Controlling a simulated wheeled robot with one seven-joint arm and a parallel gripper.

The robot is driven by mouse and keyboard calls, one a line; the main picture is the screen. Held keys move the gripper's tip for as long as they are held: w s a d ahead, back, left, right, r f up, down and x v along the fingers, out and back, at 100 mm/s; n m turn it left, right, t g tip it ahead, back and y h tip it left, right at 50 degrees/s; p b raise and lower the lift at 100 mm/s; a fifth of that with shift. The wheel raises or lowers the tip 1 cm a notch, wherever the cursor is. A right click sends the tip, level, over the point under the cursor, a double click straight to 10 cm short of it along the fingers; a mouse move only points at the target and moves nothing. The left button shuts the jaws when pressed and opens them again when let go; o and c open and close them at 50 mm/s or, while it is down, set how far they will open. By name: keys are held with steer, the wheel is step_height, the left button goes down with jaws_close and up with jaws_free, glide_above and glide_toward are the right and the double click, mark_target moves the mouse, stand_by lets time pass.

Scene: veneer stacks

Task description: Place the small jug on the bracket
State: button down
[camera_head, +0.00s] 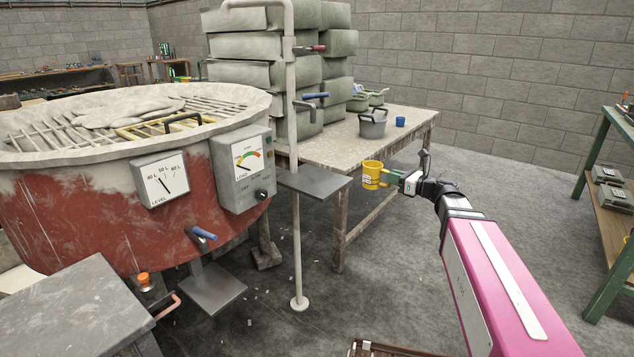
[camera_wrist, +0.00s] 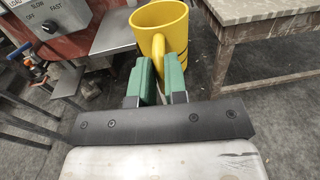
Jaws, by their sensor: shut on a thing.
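The small jug is yellow and upright (camera_head: 371,176), and my gripper (camera_head: 391,178) is shut on its handle. In the wrist view the jug (camera_wrist: 168,22) stands beyond my green fingers (camera_wrist: 158,82), with its handle between them. It is in the air, in front of the table. A flat grey bracket plate (camera_head: 314,182) juts out by the upright pole, left of the jug and apart from it. The bracket also shows in the wrist view (camera_wrist: 120,38), to the left of the jug, and its visible top is bare.
A second grey plate (camera_head: 212,290) sits lower, under the red vat (camera_head: 90,215). The pole (camera_head: 296,240) stands beside the bracket. The worn table (camera_head: 345,150) behind holds a grey bucket (camera_head: 373,125), a blue cup (camera_head: 400,121) and stacked greenish blocks (camera_head: 240,75).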

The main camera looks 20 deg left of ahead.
steer(key=w+a+r+n+g+y, duration=0.1)
steer(key=a+r, duration=0.4)
steer(key=a, duration=0.6)
steer(key=w+a+r+g, duration=0.1)
steer(key=a+r, duration=0.3)
steer(key=a, duration=0.6)
steer(key=shift+s+a+f, duration=0.1)
steer(key=shift+a+f, duration=0.05)
steer(key=shift+f, duration=2.2)
steer(key=shift+s+a+f, duration=0.1)
steer(key=shift+a+f, duration=0.05)
steer(key=shift+f, duration=2.2)
steer(key=c, duration=1.1)
jaws_free()
steer(key=shift+f, duration=0.1)
steer(key=shift+c, duration=0.2)
